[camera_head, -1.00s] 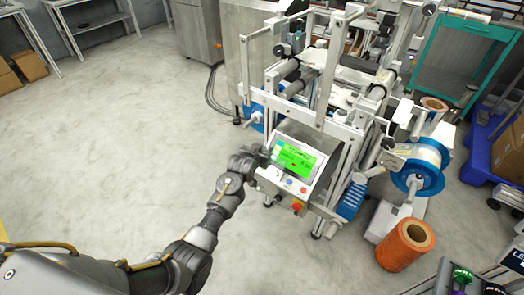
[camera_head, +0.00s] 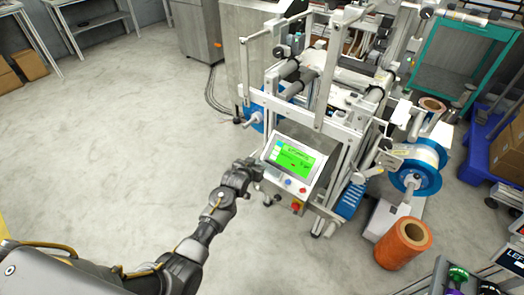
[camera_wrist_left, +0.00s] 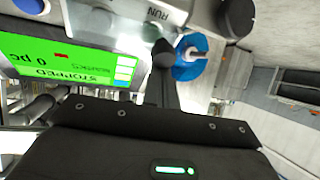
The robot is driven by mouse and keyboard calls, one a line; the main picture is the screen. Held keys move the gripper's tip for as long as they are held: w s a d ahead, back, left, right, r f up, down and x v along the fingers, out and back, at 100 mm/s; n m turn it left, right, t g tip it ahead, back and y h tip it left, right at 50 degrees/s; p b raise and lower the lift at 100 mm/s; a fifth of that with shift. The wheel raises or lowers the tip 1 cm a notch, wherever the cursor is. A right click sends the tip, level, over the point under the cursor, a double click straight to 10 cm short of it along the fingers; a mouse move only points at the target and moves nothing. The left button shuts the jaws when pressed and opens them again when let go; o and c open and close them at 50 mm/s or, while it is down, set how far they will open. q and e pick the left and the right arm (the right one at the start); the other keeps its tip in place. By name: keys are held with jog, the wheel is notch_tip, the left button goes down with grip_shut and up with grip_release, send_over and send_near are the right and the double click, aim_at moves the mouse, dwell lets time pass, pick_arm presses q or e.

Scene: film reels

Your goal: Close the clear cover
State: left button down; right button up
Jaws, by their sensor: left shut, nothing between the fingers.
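The machine (camera_head: 340,135) stands right of centre in the head view. A pale frame with tall uprights (camera_head: 327,75) rises above its rollers. I cannot clearly make out the clear cover or tell its position; it may be part of this frame. My left gripper (camera_head: 256,166) is just left of the machine's control panel (camera_head: 292,160), and its fingers look shut and empty. In the left wrist view the dark fingers (camera_wrist_left: 163,72) are beside the upside-down green screen (camera_wrist_left: 65,58), which reads STOPPED. My right gripper is not in view.
Buttons, including a red one (camera_head: 296,206), sit below the screen. A blue reel (camera_head: 418,172) and an orange roll (camera_head: 403,243) are at the machine's right. The floor (camera_head: 130,130) to the left is clear.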

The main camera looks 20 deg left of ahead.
pick_arm(q)
jog(key=shift+s+f, duration=0.25)
jog(key=shift+f, duration=0.25)
jog(key=w+r+b, duration=0.1)
jog(key=w+d+r, duration=0.1)
jog(key=w+r, duration=0.1)
jog(key=shift+w+r+b, duration=0.1)
jog(key=shift+w+b, duration=0.05)
jog(key=shift+b, duration=0.2)
notch_tip(320, 180, up, 5)
jog(key=w, duration=0.3)
jog(key=d+p+v, duration=0.1)
jog(key=p+v, duration=0.1)
jog(key=v, duration=0.7)
jog(key=s+a+f+g+p, duration=0.15)
jog(key=s+f, duration=0.35)
jog(key=f, duration=0.5)
jog(key=s+f+g+p, duration=0.1)
jog(key=s+f+g, duration=0.1)
jog(key=s+f, duration=0.5)
jog(key=s+a+f+g+y+p, duration=0.1)
jog(key=s+a+f+g+p, duration=0.1)
jog(key=s+f, duration=1.3)
jog(key=shift+s+a+f+m+g+p, duration=0.15)
jog(key=shift+a+f+m+g+p, duration=0.25)
jog(key=shift+f+g, duration=0.5)
jog(key=shift+a, duration=0.1)
